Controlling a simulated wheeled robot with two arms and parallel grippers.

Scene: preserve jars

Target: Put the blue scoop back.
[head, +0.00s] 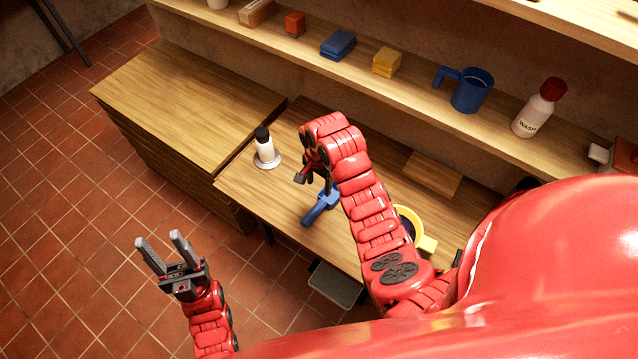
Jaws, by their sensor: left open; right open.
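The blue scoop (318,209) lies on the wooden worktable (240,187), near its front edge. My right gripper (316,181) is open just above the scoop, partly hidden by its own hand. I cannot tell whether its fingers touch the scoop. My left gripper (160,254) is open and empty, out over the tiled floor at the lower left, well apart from the table.
A white, black-topped object (265,150) stands left of the scoop. A yellow container (427,243) is partly behind my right arm. The shelf holds a blue jug (472,90), wash bottle (540,108), and blue (338,44) and yellow (387,62) blocks. The left cabinet top (190,95) is clear.

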